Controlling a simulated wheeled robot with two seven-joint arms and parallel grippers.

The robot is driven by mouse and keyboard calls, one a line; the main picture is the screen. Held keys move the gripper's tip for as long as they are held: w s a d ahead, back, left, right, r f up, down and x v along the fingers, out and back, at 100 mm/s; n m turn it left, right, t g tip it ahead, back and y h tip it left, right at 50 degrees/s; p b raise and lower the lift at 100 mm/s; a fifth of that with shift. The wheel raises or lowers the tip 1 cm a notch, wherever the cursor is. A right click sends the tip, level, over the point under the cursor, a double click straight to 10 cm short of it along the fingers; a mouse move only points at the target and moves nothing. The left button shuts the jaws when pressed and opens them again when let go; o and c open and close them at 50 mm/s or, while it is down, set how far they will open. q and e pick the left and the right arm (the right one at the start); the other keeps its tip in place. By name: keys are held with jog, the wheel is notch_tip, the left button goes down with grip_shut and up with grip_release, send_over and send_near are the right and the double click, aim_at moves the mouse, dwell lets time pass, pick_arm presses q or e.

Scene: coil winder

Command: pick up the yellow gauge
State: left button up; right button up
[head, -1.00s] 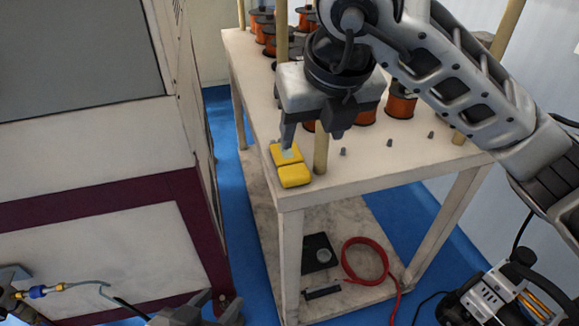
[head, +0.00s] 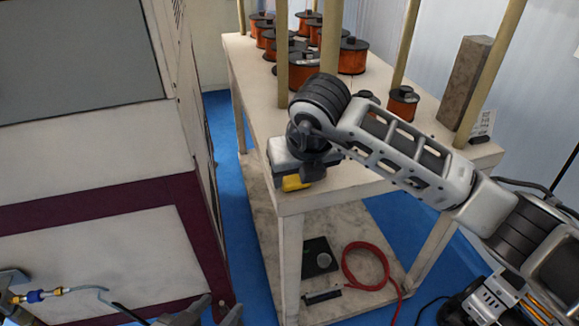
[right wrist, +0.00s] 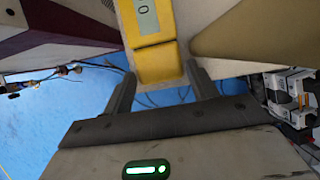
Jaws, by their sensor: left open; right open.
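The yellow gauge (head: 292,184) lies at the near left corner of the white table (head: 345,187); in the head view my right gripper (head: 303,173) covers most of it. In the right wrist view the gauge (right wrist: 157,63) shows a small grey display. The fingers of my right gripper (right wrist: 160,78) stand open, one on each side of its near end. I cannot tell whether they touch it. My left gripper (head: 210,312) is open and empty at the bottom edge of the head view, away from the gauge.
Several copper wire spools (head: 300,70) and upright wooden posts stand on the table. A grey block (head: 465,82) stands at its right. A red hose coil (head: 366,264) and a black plate (head: 319,257) lie on the lower shelf. A large cabinet (head: 95,140) stands on the left.

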jog(key=shift+w+f, duration=0.15)
jog(key=shift+f, duration=0.35)
jog(key=shift+r, duration=0.1)
jog(key=c, duration=0.8)
